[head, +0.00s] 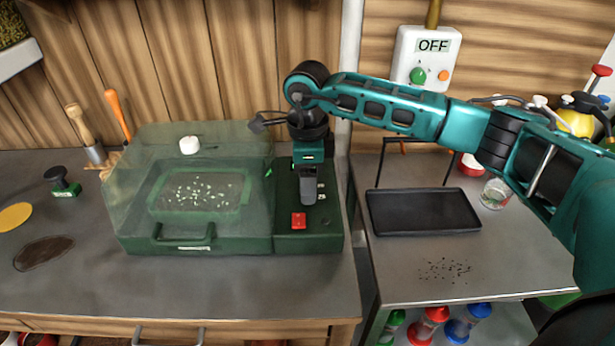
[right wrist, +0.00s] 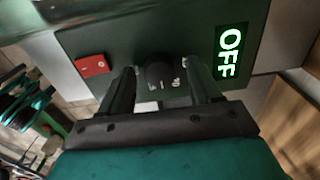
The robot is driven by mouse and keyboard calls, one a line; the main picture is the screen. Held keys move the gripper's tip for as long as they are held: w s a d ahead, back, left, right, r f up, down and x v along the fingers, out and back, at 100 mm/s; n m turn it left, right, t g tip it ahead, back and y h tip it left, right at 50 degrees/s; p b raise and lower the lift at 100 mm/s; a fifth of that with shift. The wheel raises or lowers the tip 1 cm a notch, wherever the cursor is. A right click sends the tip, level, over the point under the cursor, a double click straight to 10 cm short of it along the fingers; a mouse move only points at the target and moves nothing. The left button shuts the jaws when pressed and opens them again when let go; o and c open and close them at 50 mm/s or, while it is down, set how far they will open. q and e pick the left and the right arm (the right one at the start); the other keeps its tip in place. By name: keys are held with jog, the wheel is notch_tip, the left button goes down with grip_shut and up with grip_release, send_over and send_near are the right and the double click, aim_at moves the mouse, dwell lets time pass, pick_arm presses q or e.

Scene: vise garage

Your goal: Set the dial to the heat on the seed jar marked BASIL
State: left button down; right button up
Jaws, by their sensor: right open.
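The dial (right wrist: 160,74) is a round black knob with small pale marks around it, on the green control panel (right wrist: 110,35) of the clear-lidded seed box (head: 190,195). My right gripper (head: 308,198) points down over this panel and hides the dial in the head view. In the right wrist view its two fingers stand apart on either side of the dial; I cannot tell whether they touch it. A lit display (right wrist: 230,52) on the panel reads OFF. A glass jar (head: 495,194) stands on the right table; its label is not readable. My left gripper is out of view.
A red switch (head: 298,221) sits on the panel beside the gripper. A black tray (head: 423,211) lies on the right table (head: 400,265). A wall box (head: 425,60) reads OFF. A stamp (head: 62,182) and yellow disc (head: 14,217) lie at left.

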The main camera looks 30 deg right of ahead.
jog(key=shift+c, duration=0.4)
jog(key=c, duration=1)
jog(key=shift+o, duration=0.2)
jog(key=shift+n+b, duration=1)
jog(key=shift+n, duration=0.5)
jog(key=shift+n+b, duration=0.55)
jog(key=shift+n, duration=0.85)
